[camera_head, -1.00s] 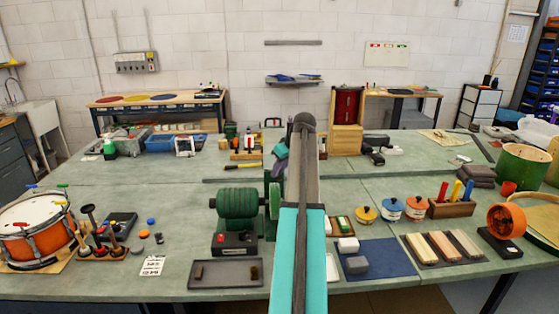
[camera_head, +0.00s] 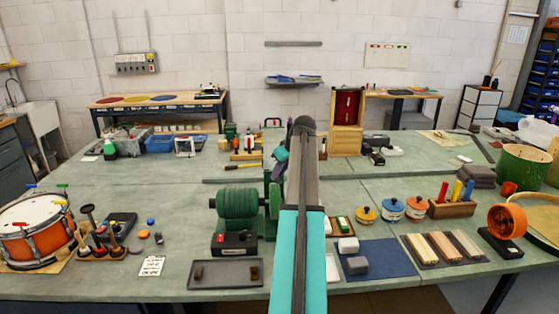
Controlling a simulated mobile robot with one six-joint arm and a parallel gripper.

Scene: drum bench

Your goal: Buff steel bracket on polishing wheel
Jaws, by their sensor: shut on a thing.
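The polishing machine stands on the bench left of centre, with a ribbed green motor (camera_head: 237,203) and a round wheel part (camera_head: 274,199) on its right end, close beside my arm. My arm reaches forward up the middle of the view. A small teal part of my wrist shows left of the arm, behind the machine. My gripper's jaws are hidden behind the arm. I cannot make out the steel bracket. A dark grey tray (camera_head: 218,281) in front of the machine holds a small dark brown piece (camera_head: 254,272).
A black control box (camera_head: 234,243) sits before the motor. A drum (camera_head: 35,230) stands far left. Bench behind the motor is mostly clear.

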